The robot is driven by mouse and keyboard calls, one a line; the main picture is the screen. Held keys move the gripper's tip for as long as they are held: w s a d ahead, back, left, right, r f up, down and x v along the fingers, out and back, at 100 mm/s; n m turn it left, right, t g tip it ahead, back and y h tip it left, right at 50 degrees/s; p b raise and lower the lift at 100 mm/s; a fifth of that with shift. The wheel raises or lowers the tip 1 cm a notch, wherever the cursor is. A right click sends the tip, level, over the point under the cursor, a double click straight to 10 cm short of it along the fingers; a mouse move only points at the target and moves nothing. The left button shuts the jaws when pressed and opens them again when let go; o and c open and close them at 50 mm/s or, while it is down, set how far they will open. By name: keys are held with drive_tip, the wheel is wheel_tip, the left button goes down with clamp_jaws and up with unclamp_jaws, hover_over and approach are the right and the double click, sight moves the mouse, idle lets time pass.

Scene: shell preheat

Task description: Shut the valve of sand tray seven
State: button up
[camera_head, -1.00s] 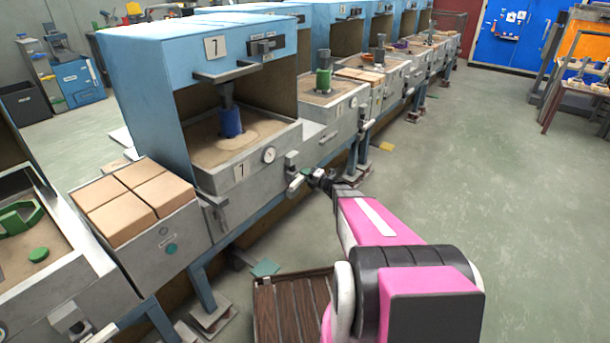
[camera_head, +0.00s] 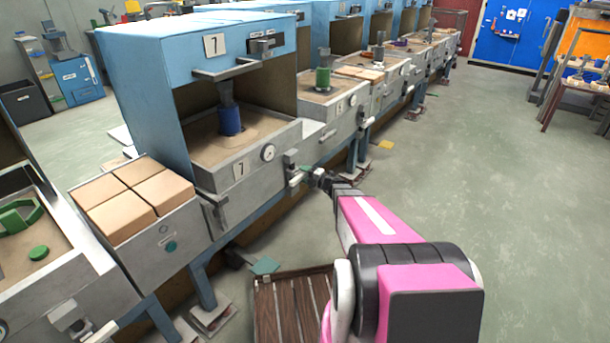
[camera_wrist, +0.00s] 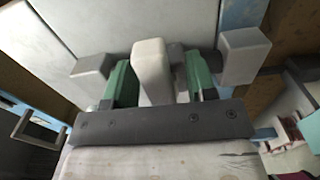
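Sand tray seven (camera_head: 245,150) stands in the blue housing marked 7, with a blue cylinder (camera_head: 230,121) over its sand. Its valve handle (camera_head: 294,179) is at the right front corner, beside the dial. The pale handle (camera_wrist: 153,72) also shows in the wrist view. My gripper (camera_head: 313,175) is at this handle. In the wrist view, its green fingers (camera_wrist: 161,82) stand on either side of the handle. The left finger is close against it or touching; a narrow gap shows at the right finger. The handle's far end is partly hidden.
A tray with tan blocks (camera_head: 135,195) is to the left. More trays and housings run back to the right. A slatted wooden platform (camera_head: 290,310) lies on the floor below. The floor to the right is open.

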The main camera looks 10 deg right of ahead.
drive_tip(key=shift+d, duration=0.1)
drive_tip(key=v, duration=1)
drive_tip(key=shift+s+d, duration=0.2)
drive_tip(key=shift+s, duration=0.1)
